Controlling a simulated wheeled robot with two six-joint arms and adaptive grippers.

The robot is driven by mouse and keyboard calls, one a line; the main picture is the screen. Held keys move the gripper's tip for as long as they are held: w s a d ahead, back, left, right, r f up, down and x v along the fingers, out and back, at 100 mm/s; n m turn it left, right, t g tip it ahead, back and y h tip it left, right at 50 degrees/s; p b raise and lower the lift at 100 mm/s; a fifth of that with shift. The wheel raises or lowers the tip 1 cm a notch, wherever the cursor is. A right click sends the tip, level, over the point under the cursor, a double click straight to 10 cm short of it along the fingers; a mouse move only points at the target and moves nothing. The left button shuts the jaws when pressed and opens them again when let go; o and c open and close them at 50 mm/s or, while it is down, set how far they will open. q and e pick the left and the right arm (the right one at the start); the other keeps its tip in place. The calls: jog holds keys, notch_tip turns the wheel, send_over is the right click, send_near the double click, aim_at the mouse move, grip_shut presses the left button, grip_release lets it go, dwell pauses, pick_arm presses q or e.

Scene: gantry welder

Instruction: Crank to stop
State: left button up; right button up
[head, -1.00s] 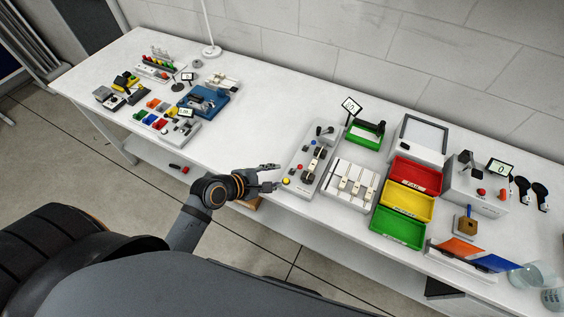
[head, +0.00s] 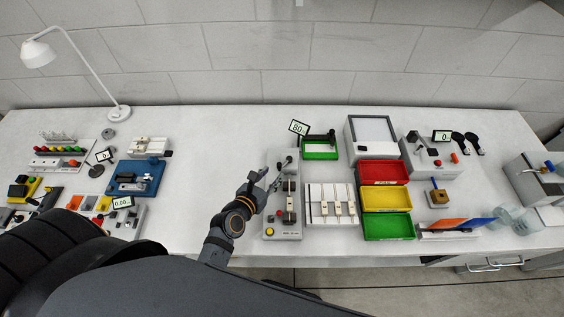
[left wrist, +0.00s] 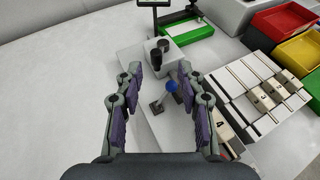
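The long grey control panel (head: 284,228) lies on the bench, left of the white slider unit. My left gripper (head: 268,178) is at the panel's far left side. In the left wrist view the gripper (left wrist: 157,80) is open and empty, its fingers apart. A blue-knobbed lever (left wrist: 172,87) stands near the right finger. My right gripper is not in view.
The white slider unit (head: 318,214) stands right of the panel, then red (head: 384,172), yellow (head: 387,197) and green (head: 389,226) bins. A green-framed device (head: 320,150) with a small display (head: 298,127) is behind.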

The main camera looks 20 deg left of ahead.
aim_at(278, 166)
pick_arm(q)
jog(key=x, duration=0.6)
jog(key=shift+w+a+f, duration=0.25)
jog(key=shift+w+a, duration=0.1)
jog(key=shift+w, duration=0.05)
jog(key=shift+w+d+f, duration=0.1)
jog(key=shift+w+d, duration=0.05)
jog(key=shift+w, duration=0.1)
jog(key=shift+w+f, duration=0.1)
grip_shut()
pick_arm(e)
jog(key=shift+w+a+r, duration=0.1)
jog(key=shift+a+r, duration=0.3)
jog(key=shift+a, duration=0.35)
